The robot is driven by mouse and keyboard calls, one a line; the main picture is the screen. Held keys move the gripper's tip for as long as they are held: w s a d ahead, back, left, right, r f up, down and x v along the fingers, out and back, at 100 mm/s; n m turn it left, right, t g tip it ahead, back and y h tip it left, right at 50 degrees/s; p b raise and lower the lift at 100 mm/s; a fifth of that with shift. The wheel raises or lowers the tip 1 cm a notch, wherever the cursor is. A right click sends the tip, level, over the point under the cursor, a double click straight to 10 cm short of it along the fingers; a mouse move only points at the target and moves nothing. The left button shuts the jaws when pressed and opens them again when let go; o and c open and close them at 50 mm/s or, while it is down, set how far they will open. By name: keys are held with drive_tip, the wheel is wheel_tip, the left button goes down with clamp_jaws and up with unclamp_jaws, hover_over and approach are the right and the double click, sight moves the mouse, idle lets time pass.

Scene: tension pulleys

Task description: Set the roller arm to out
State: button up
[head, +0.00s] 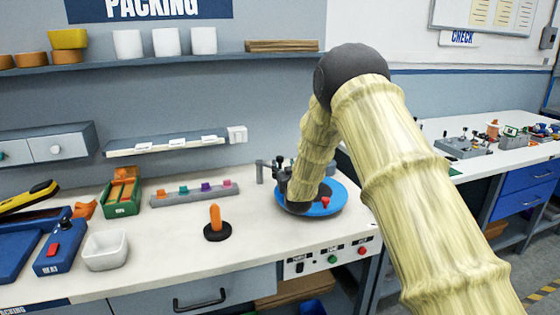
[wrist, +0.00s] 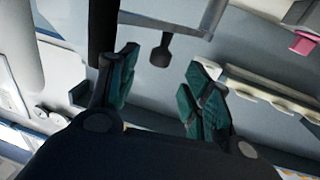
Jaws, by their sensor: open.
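A blue round turntable-like disc (head: 325,208) with a small red part on it sits on the white bench, beneath my arm. A grey upright post with a short arm (head: 261,172) stands at its left edge. I cannot tell for sure whether this is the roller arm. My gripper (head: 281,178) is over the disc's left side, beside the post, partly hidden by my own arm. In the wrist view my gripper (wrist: 160,75) is open, with green-padded fingers apart. A dark stem with a blunt end (wrist: 161,52) shows beyond and between the fingers, seemingly not gripped.
An orange peg on a black base (head: 215,224) stands left of the disc. A strip of coloured pegs (head: 195,194) lies behind it. A control panel with buttons (head: 333,258) is on the bench front.

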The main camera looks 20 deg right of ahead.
sight(281, 161)
drive_tip(key=w, duration=0.5)
drive_tip(key=w+p, duration=0.1)
drive_tip(key=w, duration=0.1)
drive_tip(key=shift+w+d, duration=0.35)
drive_tip(key=shift+d, duration=0.05)
clamp_jaws()
